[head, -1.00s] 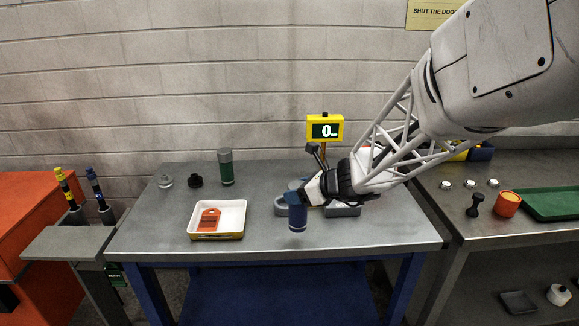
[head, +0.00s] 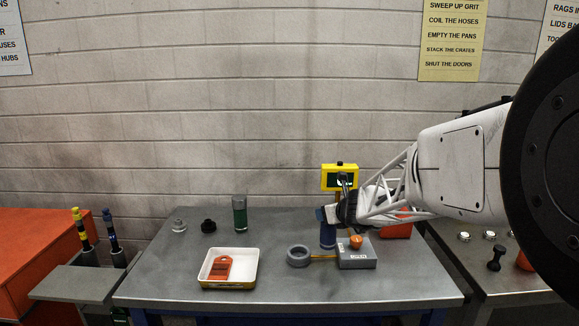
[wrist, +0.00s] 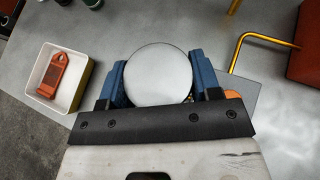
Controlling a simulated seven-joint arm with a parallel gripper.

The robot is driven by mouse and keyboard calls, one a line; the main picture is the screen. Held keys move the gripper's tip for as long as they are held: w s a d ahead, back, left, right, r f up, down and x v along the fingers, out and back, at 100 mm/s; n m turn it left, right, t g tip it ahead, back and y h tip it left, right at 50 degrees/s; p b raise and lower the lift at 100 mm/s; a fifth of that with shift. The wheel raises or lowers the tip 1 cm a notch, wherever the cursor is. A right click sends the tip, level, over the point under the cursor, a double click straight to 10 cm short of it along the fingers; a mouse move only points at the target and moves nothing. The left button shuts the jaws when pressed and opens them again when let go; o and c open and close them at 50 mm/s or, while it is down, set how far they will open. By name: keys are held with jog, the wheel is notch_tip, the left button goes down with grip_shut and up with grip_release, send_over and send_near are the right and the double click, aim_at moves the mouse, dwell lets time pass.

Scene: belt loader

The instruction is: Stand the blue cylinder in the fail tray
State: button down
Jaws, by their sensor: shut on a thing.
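My gripper (head: 328,214) is shut on the blue cylinder (head: 328,236), which hangs upright below the fingers in the head view. In the wrist view the cylinder's round pale top (wrist: 158,74) sits between the two blue fingers of the gripper (wrist: 158,82). I cannot tell how far its base is above the bench. A white tray with a yellow outer side (head: 247,266) stands to the left of the gripper, with an orange tag (head: 220,268) lying in it; the tray (wrist: 77,95) also shows at left in the wrist view. Its label is not readable.
A green cylinder (head: 240,214) and two small weights stand behind the tray. A grey ring (head: 298,256), a grey box with an orange knob (head: 357,258) and a yellow display (head: 339,177) are near the gripper. The bench's front left is clear.

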jog(key=w+d+m+t+h, duration=0.1)
jog(key=w+d+m+h, duration=0.4)
jog(key=w, duration=0.2)
jog(key=shift+w+d, duration=0.15)
jog(key=shift+d, duration=0.25)
jog(key=shift+a, duration=0.1)
jog(key=s+a+n+g+y, duration=0.9)
jog(key=s+a+n, duration=0.7)
jog(key=s+a, duration=0.9)
jog(key=s+y, duration=0.2)
jog(key=shift+s+a+f+g+y, duration=0.2)
jog(key=shift+s+a+g+y, duration=0.1)
jog(key=shift+g+y, duration=0.1)
jog(key=shift+w, duration=0.1)
